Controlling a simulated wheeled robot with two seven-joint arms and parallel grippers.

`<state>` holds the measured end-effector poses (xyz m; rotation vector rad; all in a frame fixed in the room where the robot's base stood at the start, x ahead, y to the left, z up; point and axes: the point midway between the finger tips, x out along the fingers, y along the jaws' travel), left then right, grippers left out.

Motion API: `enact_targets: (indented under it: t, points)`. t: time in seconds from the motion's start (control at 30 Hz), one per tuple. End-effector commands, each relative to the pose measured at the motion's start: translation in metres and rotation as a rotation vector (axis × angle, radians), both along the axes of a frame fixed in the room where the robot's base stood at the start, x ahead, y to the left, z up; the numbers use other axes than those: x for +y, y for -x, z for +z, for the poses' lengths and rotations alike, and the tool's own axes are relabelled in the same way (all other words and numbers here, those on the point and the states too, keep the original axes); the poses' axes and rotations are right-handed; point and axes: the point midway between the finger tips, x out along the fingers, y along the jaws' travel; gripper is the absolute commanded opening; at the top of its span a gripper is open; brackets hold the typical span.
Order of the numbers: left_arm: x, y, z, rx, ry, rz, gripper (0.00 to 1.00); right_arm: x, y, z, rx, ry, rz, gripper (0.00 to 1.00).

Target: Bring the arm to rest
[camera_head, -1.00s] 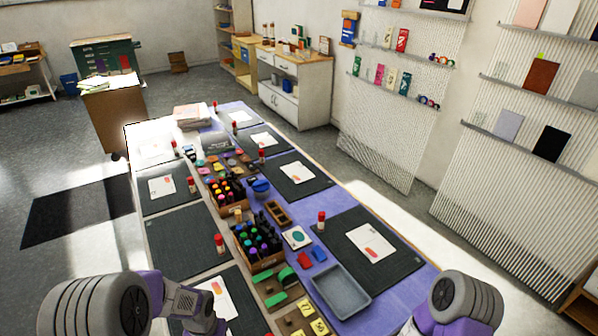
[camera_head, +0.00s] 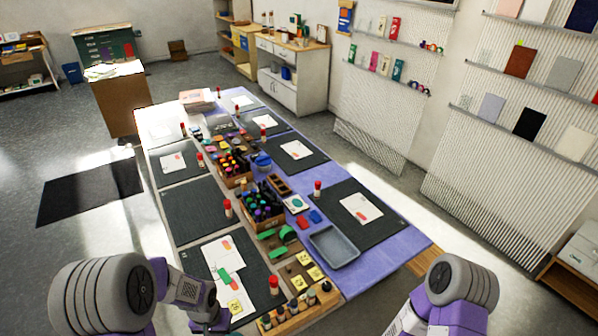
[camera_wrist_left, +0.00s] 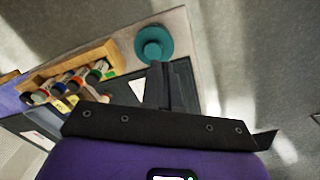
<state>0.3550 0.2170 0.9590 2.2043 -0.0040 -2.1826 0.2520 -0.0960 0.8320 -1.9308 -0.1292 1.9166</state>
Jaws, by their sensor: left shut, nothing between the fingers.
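My left arm (camera_head: 185,290) reaches in from the lower left of the head view, over the near left end of the long table (camera_head: 425,240). In the left wrist view my left gripper (camera_wrist_left: 165,82) is shut, with nothing between its fingers. It is above the table end by a dark mat and a wooden rack (camera_wrist_left: 75,70) of bottles; contact cannot be told. My right arm (camera_head: 455,290) shows at the lower right of the head view, beyond the table's near right edge; its gripper is out of view.
A teal round thing (camera_wrist_left: 154,43) stands at the table corner near my left gripper. The near mat (camera_head: 247,258) bears a white sheet with green and yellow pieces. A grey tray (camera_head: 334,247) and a bottle crate (camera_head: 265,218) stand mid-table. Open floor lies left.

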Motion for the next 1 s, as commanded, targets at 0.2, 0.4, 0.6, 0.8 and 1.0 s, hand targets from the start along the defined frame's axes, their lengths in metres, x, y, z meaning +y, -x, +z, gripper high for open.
enact_targets:
  t: [0.2,0.4,0.6,0.8,1.0]
  points:
    - [-0.032,0.025,-0.052,0.012,0.096,0.022,0.00,0.000,-0.002,0.000,-0.005,0.001,-0.001,0.43]
    - [-0.067,0.055,-0.093,0.014,0.197,0.073,0.00,0.000,-0.001,0.000,-0.003,0.001,0.000,0.43]
    - [-0.109,0.096,-0.124,0.015,0.309,0.171,0.00,0.000,-0.001,0.000,-0.003,0.001,-0.001,0.43]
    - [-0.120,0.102,-0.163,-0.002,0.336,0.205,0.00,0.000,-0.002,-0.036,-0.003,0.001,0.000,0.43]
    - [-0.120,0.101,-0.203,-0.002,0.335,0.203,0.00,0.000,-0.002,-0.076,-0.003,0.001,-0.001,0.43]
